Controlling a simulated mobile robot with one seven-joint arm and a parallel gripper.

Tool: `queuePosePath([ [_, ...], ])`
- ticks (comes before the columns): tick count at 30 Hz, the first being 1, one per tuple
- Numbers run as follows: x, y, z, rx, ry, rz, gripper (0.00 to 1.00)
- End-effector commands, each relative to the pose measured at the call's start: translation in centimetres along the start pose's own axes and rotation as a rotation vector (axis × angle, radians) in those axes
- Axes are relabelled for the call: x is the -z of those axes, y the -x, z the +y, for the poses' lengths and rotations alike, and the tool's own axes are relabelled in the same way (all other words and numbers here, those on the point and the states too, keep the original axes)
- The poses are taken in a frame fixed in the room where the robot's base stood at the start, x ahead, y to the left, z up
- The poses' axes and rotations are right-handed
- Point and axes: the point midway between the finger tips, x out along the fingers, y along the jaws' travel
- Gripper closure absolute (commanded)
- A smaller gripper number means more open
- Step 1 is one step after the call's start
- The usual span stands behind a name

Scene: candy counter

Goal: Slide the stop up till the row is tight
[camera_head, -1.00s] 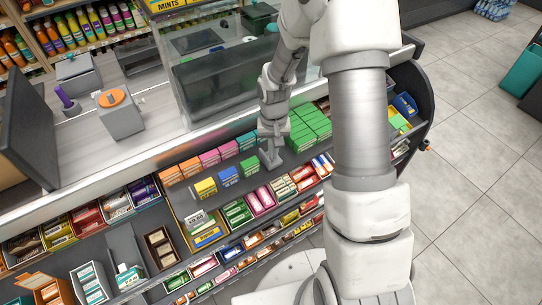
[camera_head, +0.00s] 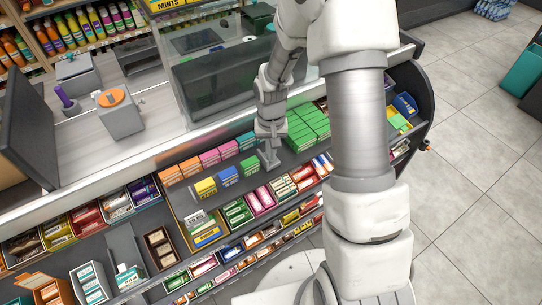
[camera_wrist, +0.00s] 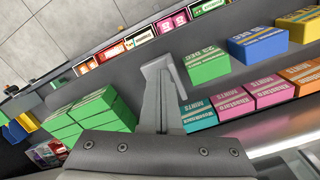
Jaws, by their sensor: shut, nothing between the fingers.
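The stop (camera_head: 269,158) is a small grey upright piece with a flat foot on the dark shelf. In the wrist view it is the grey shape (camera_wrist: 161,85) ahead of my gripper. My gripper (camera_head: 270,141) is shut and empty, just above and behind the stop; contact between them cannot be made out. The row beside the stop has a green box (camera_head: 250,167), a blue box (camera_head: 229,175) and a yellow box (camera_head: 205,187). In the wrist view, the green box (camera_wrist: 207,66) is close to the stop, with gaps before the blue box (camera_wrist: 258,46) and the yellow box (camera_wrist: 304,25).
A row of orange, pink and teal boxes (camera_head: 246,141) stands behind. Stacked green boxes (camera_head: 307,126) lie right of the stop. Candy trays (camera_head: 237,212) fill the lower tiers in front. A glass case (camera_head: 222,85) stands on the counter behind.

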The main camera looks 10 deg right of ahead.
Motion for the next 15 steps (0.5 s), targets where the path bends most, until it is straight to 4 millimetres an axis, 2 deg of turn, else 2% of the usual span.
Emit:
queuePosePath([
  [15, -0.7, 0.0, -1.2, 0.000, 0.001, 0.000, 1.00],
])
